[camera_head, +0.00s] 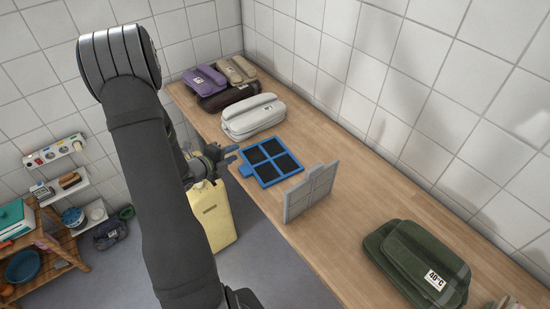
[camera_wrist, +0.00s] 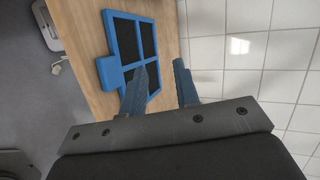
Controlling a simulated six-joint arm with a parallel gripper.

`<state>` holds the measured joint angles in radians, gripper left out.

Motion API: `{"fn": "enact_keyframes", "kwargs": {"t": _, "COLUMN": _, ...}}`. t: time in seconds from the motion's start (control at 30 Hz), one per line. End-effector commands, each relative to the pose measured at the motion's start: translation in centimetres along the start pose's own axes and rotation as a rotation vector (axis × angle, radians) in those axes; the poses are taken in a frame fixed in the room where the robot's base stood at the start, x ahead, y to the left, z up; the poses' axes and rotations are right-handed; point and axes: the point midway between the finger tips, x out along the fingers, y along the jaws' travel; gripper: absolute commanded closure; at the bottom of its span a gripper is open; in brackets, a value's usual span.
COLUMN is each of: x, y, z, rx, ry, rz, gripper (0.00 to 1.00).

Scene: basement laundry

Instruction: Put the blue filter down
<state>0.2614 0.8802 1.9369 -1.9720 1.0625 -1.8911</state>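The blue filter (camera_head: 272,161) has a blue frame with several dark panels and a tab on one side. It appears to lie flat on the wooden counter (camera_head: 345,247), near its front edge, with the tab toward my gripper (camera_head: 234,155). In the wrist view the filter (camera_wrist: 131,17) is on the wood, and its tab is left of my fingers. My gripper (camera_wrist: 166,63) is open, with an empty gap between the fingers. The left finger overlaps part of the filter in that view; I cannot tell whether they touch.
A grey filter (camera_head: 311,192) stands upright right of the blue one. Green bundles (camera_head: 415,262) lie at the right. A yellow container (camera_head: 212,213) stands below the counter edge.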

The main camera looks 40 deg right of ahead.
Motion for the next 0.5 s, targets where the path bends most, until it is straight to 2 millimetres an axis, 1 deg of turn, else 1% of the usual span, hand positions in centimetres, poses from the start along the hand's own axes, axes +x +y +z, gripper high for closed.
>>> {"fn": "enact_keyframes", "kwargs": {"t": 0.1, "x": -1.6, "y": -1.9, "z": 0.1, "rx": 0.005, "ry": -0.004, "rz": -0.003, "gripper": 0.71}}
{"fn": "enact_keyframes", "kwargs": {"t": 0.3, "x": -3.9, "y": -4.4, "z": 0.1, "rx": 0.004, "ry": -0.003, "rz": -0.003, "gripper": 0.71}}
{"fn": "enact_keyframes", "kwargs": {"t": 0.4, "x": -4.5, "y": -5.0, "z": 0.0, "rx": 0.002, "ry": -0.002, "rz": -0.001, "gripper": 0.71}}
{"fn": "enact_keyframes", "kwargs": {"t": 0.5, "x": -4.6, "y": -5.1, "z": 0.0, "rx": 0.0, "ry": -0.001, "rz": 0.0, "gripper": 0.71}}
